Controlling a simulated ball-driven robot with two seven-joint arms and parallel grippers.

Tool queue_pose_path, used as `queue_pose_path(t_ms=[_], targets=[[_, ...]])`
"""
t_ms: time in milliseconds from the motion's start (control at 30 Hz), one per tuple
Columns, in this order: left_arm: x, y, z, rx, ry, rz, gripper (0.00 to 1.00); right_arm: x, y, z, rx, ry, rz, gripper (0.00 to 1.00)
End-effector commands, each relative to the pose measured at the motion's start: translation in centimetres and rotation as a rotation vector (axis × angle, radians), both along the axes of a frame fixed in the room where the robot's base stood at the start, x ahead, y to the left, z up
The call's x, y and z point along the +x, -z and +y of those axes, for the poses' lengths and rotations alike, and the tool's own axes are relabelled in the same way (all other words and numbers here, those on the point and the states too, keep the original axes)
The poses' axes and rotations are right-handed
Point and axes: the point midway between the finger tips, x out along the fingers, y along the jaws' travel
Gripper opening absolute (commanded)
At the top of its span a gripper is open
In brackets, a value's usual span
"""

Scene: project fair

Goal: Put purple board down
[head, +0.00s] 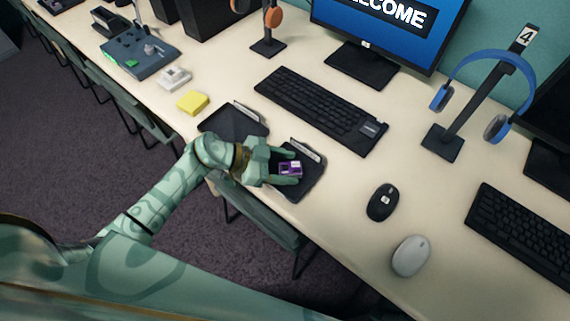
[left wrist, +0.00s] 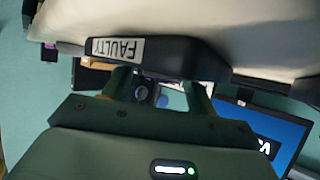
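The purple board (head: 291,169) is small, with a pale patch. It is over the right one of two black trays (head: 311,178), seemingly lying on it. My left gripper (head: 288,168) is low over this tray, one finger on each side of the board. The fingers stand apart, with dark gaps seeming to show beside the board. In the left wrist view, the tray (left wrist: 212,62) appears upside down with a "FAULTY" label (left wrist: 118,48); its rim hides my left fingertips and the board. My right gripper is in neither view.
Another black tray (head: 227,127) stands left of the gripper. A yellow block (head: 193,102), keyboard (head: 318,110), black mouse (head: 382,202) and white mouse (head: 410,256) are around. A headphone stand (head: 443,142) rises at right. The desk's front edge runs below the trays.

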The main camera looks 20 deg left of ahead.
Motion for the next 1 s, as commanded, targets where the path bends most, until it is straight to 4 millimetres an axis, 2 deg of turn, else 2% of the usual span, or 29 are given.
queue_pose_path(t_ms=[267,700,833,1000], targets=[[-0.3,-0.6,0.6,0.002,-0.001,0.0,0.57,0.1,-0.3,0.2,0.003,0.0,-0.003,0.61],[-3.8,-4.9,8.1,0.003,0.0,0.0,0.57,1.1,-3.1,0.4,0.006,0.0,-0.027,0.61],[-4.3,-5.5,9.4,0.001,0.0,0.0,0.57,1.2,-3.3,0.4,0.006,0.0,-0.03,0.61],[-4.5,-5.7,9.8,0.0,0.0,0.001,0.57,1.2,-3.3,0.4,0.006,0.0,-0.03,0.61]])
